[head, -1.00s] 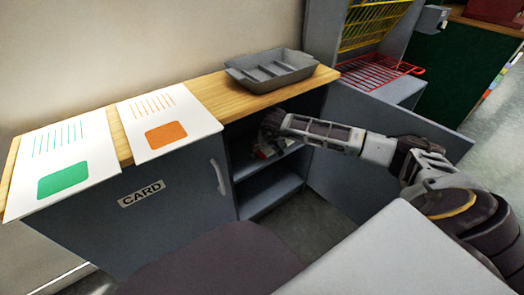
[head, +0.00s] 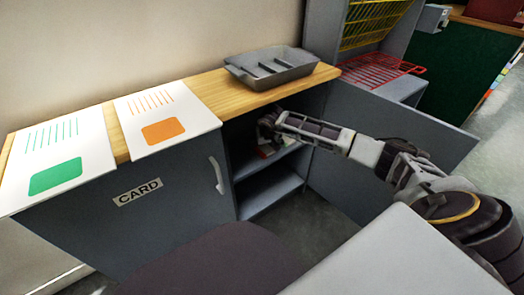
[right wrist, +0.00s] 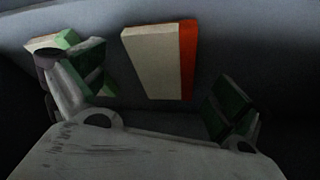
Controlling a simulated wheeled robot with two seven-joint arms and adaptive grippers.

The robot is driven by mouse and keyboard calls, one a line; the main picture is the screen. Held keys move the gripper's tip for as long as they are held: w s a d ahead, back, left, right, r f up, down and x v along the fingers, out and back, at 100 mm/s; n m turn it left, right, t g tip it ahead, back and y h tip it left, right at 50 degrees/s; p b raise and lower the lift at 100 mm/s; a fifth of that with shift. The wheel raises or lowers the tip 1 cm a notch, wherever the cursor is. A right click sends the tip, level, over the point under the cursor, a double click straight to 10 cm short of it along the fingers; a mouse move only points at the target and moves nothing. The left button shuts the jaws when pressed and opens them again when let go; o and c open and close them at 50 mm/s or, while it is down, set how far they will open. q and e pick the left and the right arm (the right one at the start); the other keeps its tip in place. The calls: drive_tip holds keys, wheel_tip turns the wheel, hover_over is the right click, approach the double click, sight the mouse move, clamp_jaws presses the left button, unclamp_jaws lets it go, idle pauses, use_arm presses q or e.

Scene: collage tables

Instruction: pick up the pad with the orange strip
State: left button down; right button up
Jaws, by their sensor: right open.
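The pad with the orange-red strip (right wrist: 187,58) lies on the shelf in the right wrist view. Its cream face is on the left and the strip runs along its right side. My right gripper (right wrist: 165,80) is open, with one finger left of this pad and the other right of it, and nothing is gripped. In the head view my right gripper (head: 268,126) reaches into the open cabinet above the upper shelf, where the pads are mostly hidden by it. My left gripper is not in view.
Another pad with a green edge (right wrist: 50,42) lies behind the left finger. The cabinet (head: 284,188) has its right door (head: 405,130) swung open. A grey tray (head: 268,72) and cards with green (head: 55,177) and orange (head: 163,131) patches lie on top.

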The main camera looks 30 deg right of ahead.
drive_tip(key=shift+w+f, duration=0.1)
drive_tip(key=shift+f, duration=0.2)
drive_tip(key=c, duration=1.3)
